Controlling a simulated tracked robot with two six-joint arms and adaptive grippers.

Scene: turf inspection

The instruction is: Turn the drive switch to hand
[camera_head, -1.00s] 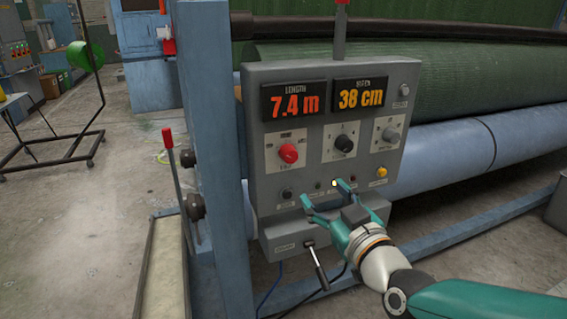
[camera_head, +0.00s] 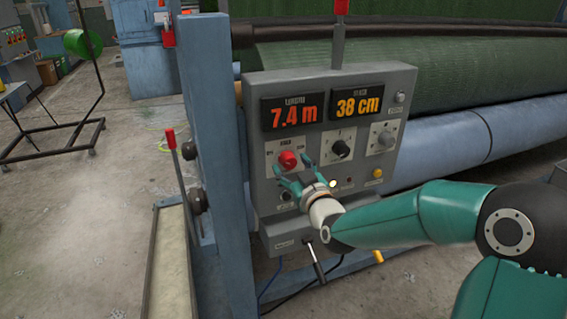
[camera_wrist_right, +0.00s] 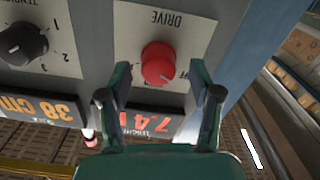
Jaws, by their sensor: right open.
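The drive switch is a red round knob (camera_head: 288,158) on a pale plate (camera_head: 270,148) at the left of the grey control panel. In the right wrist view the knob (camera_wrist_right: 158,63) sits under the word DRIVE, which appears upside down. Its small position labels are too blurred to read in the head view. My right gripper (camera_head: 290,167) is open at the knob. In the right wrist view its fingertips (camera_wrist_right: 160,76) stand either side of the knob's near part, with gaps showing; I see no contact. My left gripper is out of view.
A black dial (camera_head: 342,148) and a grey knob (camera_head: 384,138) sit to the right. Above are the length display (camera_head: 294,112) and a second display (camera_head: 358,104). A lever (camera_head: 315,263) hangs below. A blue post (camera_head: 215,130) stands left of the panel.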

